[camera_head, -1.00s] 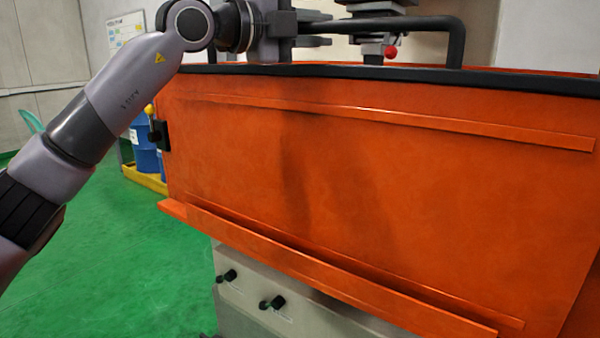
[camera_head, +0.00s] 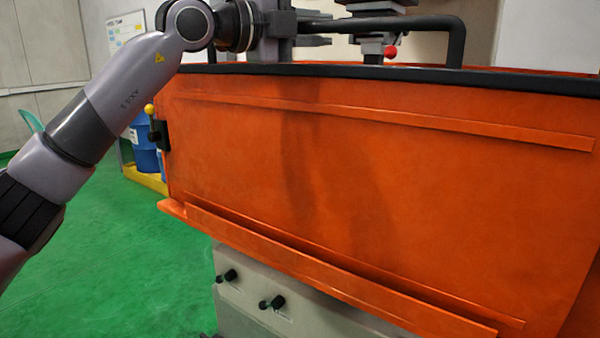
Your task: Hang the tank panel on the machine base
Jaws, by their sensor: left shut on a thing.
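The tank panel (camera_head: 350,170) is a large orange sheet with a black top edge and raised ribs, filling the middle and right of the head view. It stands roughly upright. A black bar handle (camera_head: 400,24) rises from its top edge. My left gripper (camera_head: 315,28) is shut on the left part of this handle, above the panel. The beige machine base (camera_head: 290,312) shows below the panel, with two black knobs. The panel hides most of the base, and I cannot tell whether the two are joined. My right gripper is not in view.
A black catch with a yellow knob (camera_head: 157,130) is at the panel's left edge. A dark machine part with a red ball (camera_head: 390,52) stands behind the handle. Blue drums (camera_head: 143,145) stand on a yellow pallet at the back left. The green floor (camera_head: 110,250) at left is clear.

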